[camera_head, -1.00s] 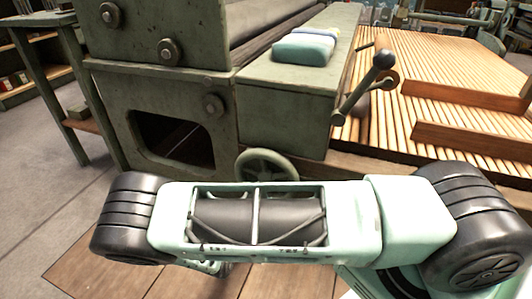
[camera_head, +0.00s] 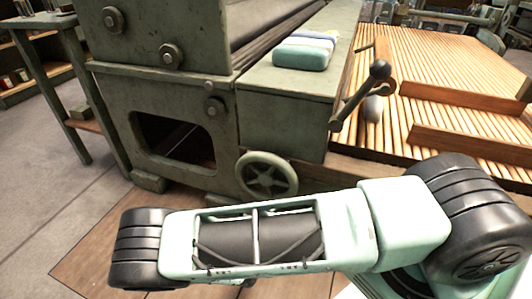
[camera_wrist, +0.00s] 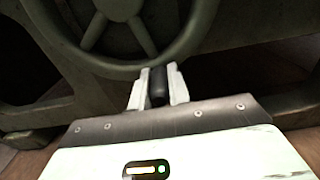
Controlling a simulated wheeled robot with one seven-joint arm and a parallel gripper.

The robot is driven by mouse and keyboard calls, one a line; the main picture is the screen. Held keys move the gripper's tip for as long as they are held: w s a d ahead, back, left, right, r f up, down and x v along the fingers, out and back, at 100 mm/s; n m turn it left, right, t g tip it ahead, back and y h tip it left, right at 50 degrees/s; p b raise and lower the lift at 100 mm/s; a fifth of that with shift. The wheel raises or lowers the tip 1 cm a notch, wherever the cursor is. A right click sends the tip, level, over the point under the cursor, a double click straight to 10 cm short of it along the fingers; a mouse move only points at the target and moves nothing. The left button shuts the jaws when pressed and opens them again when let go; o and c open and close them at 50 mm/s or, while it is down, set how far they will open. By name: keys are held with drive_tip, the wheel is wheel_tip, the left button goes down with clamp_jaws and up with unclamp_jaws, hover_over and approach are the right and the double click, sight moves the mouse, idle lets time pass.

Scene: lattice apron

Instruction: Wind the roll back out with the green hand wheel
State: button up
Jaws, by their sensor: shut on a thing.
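The green hand wheel (camera_head: 267,174) is on the lower front of the green machine, with its rim and spokes in plain sight in the head view. In the wrist view its rim (camera_wrist: 195,37) and spokes fill the top. My gripper (camera_wrist: 158,88) is at the bottom of the rim, its two pale fingers shut on the wheel's dark handle (camera_wrist: 158,84), which stands between them. In the head view my arm hides the gripper and the handle. The roll cannot be made out for certain.
A lever with a dark knob (camera_head: 379,69) sticks out right of the machine (camera_head: 220,140), near the slatted wooden bed (camera_head: 440,70). Folded cloths (camera_head: 302,53) lie on the machine's top. A green side table (camera_head: 50,25) stands at the left. Open floor (camera_head: 40,200) lies at left.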

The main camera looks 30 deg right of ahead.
drive_tip(key=s+r+p, duration=0.1)
drive_tip(key=s+d+p, duration=0.1)
drive_tip(key=p, duration=0.1)
drive_tip(key=shift+s+d+r, duration=0.15)
drive_tip(key=shift+d+r, duration=0.15)
drive_tip(key=shift+r, duration=0.1)
drive_tip(key=shift+s+d+p, duration=0.15)
drive_tip(key=shift+s+p, duration=0.05)
drive_tip(key=shift+p, duration=0.1)
drive_tip(key=shift+f, duration=0.15)
drive_tip(key=shift+s, duration=0.1)
